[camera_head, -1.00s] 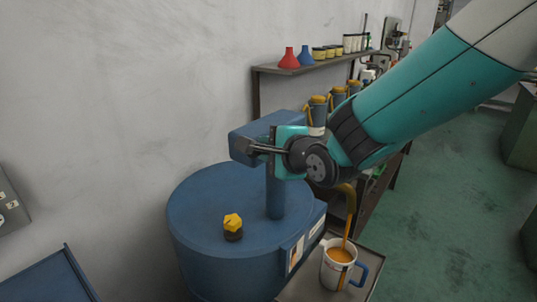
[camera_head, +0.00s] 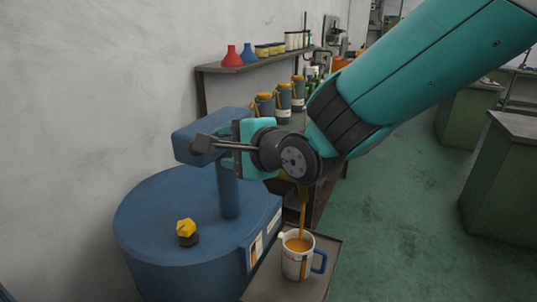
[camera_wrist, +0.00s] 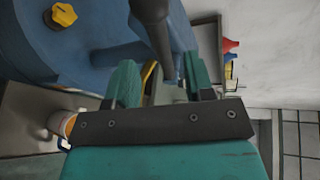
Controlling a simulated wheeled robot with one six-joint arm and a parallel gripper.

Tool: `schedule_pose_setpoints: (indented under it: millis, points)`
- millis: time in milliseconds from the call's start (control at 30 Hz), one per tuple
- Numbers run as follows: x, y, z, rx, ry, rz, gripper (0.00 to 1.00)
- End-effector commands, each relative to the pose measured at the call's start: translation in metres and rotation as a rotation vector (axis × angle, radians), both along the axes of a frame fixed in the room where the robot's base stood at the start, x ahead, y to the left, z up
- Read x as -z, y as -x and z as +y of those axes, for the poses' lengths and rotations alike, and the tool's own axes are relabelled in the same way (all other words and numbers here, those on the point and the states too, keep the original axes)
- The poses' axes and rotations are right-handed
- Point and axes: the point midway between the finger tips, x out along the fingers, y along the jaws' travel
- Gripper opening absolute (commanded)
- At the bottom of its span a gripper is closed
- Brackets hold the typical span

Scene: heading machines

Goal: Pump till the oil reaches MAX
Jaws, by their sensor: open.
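A blue pump (camera_head: 228,190) stands on a blue drum (camera_head: 150,225). Its dark lever (camera_head: 203,143) sticks out at the pump head; a dark rod also shows in the wrist view (camera_wrist: 152,25), reaching down toward the space between my fingers. My gripper (camera_head: 243,147) is open at the lever, with its teal fingers apart in the wrist view (camera_wrist: 162,80). Orange oil (camera_head: 303,215) streams into a white jug (camera_head: 290,266) with a blue handle. Orange oil shows inside the jug near its top and a vertical orange strip on its side. The MAX mark is not readable.
The jug stands on a grey tray (camera_head: 325,262) beside the drum. A yellow cap (camera_head: 186,227) sits on the drum top. A wall shelf (camera_head: 245,68) holds red and blue funnels and tins, with several jugs below. Green floor is open at right, before green cabinets (camera_head: 500,180).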

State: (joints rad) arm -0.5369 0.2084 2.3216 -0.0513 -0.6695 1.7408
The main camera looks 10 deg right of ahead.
Motion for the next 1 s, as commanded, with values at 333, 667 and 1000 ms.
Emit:
schedule_pose_setpoints:
  millis: [333,667,1000]
  points:
    - [-0.022,0.063,-0.042,0.001,-0.002,-0.003,0.48]
    - [-0.031,0.087,-0.057,0.0,-0.001,-0.002,0.48]
    - [-0.032,0.089,-0.058,0.0,0.0,0.0,0.48]
